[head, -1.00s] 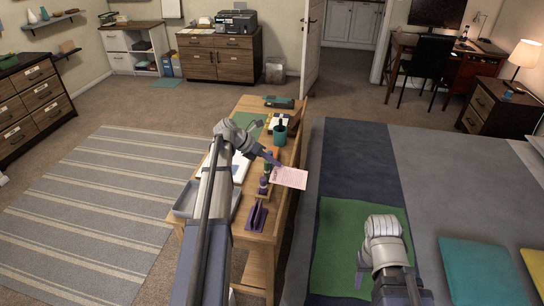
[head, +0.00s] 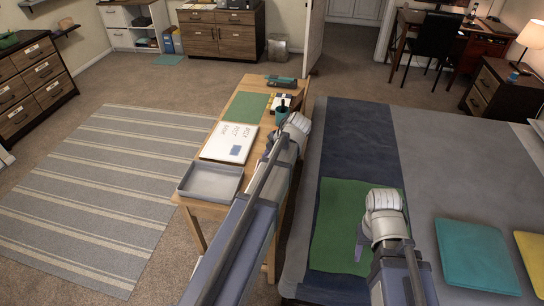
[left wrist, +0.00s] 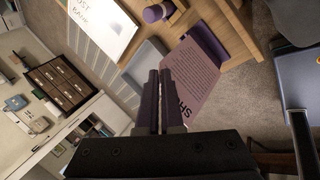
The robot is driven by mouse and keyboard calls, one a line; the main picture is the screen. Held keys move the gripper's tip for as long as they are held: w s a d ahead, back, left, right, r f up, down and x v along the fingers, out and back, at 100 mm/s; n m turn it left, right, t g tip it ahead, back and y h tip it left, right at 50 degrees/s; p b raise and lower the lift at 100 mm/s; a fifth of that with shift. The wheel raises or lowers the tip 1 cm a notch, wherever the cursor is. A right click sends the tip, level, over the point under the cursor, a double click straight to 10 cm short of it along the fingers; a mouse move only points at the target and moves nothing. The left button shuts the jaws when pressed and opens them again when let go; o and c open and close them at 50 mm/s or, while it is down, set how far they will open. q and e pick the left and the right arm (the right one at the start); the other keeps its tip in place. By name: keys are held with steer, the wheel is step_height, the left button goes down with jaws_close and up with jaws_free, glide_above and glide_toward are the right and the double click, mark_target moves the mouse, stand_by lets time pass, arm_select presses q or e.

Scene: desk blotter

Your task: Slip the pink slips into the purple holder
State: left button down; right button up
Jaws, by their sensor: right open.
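The pink slip (left wrist: 190,80), printed with lines of text, shows in the left wrist view. My left gripper (left wrist: 159,75) has its dark fingers nearly together on the slip's edge. The purple holder (left wrist: 208,44) stands on the wooden desk at the slip's far end; I cannot tell whether the slip is inside it or only in front of it. In the head view my left arm hides the slip, the holder and the left fingertips. My right gripper (head: 362,242) is open and empty, over the green cloth on the bed.
The desk (head: 205,208) carries a grey tray (head: 211,196), a white pad (head: 228,143), a green mat (head: 247,105) and a teal cup (head: 281,113). A purple-topped object (left wrist: 155,13) stands near the holder. The bed (head: 345,130) is right of the desk.

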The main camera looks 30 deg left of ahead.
arm_select(q)
steer(key=shift+s+a+r+m+y, duration=0.1)
steer(key=shift+r+m+y, duration=0.05)
steer(key=shift+r+y, duration=0.6)
steer(key=shift+s+r+m+y, duration=0.15)
steer(key=shift+r+y, duration=0.3)
steer(key=shift+r, duration=0.5)
steer(key=shift+p, duration=0.3)
step_height(320, 180, down, 6)
steer(key=b, duration=0.6)
steer(key=shift+r, duration=0.1)
steer(key=shift+f+b, duration=3.05)
steer(key=shift+f, duration=0.05)
steer(key=c, duration=1.5)
jaws_free()
steer(key=shift+c, duration=0.2)
steer(key=o, duration=0.5)
steer(key=shift+o, duration=0.2)
